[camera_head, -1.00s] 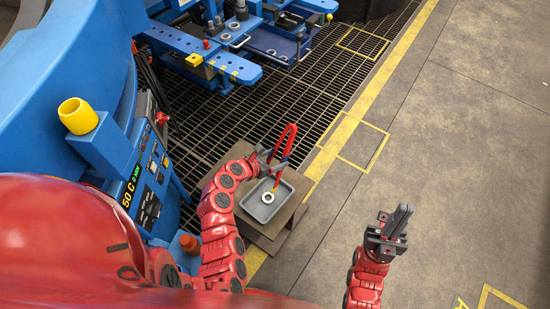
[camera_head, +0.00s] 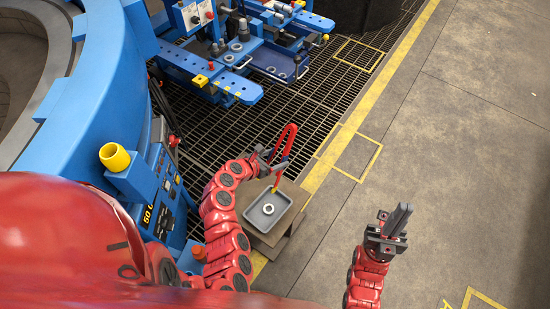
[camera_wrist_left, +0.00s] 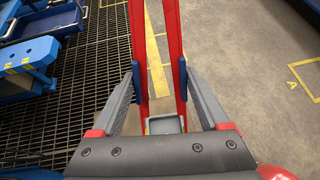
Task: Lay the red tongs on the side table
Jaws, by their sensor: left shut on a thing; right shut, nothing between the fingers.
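The red tongs (camera_head: 290,138) are a bent red loop with blue grips and yellow tips. My left gripper (camera_head: 267,160) is shut on the tongs and holds them in the air near the far edge of the side table. In the left wrist view the tongs' two red arms (camera_wrist_left: 173,45) run up between the fingers of my left gripper (camera_wrist_left: 160,85). The side table (camera_head: 285,231) is small and brown, with a grey tray (camera_head: 281,206) on it. A metal ring (camera_head: 268,208) lies in the tray. My right gripper (camera_head: 393,222) is shut and empty, to the right of the table.
A blue control panel (camera_head: 163,190) with a yellow cup (camera_head: 115,157) stands left of my left arm. A blue workbench (camera_head: 215,75) with parts is at the back, over a dark floor grating (camera_head: 270,108). The concrete floor (camera_head: 465,130) on the right is clear.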

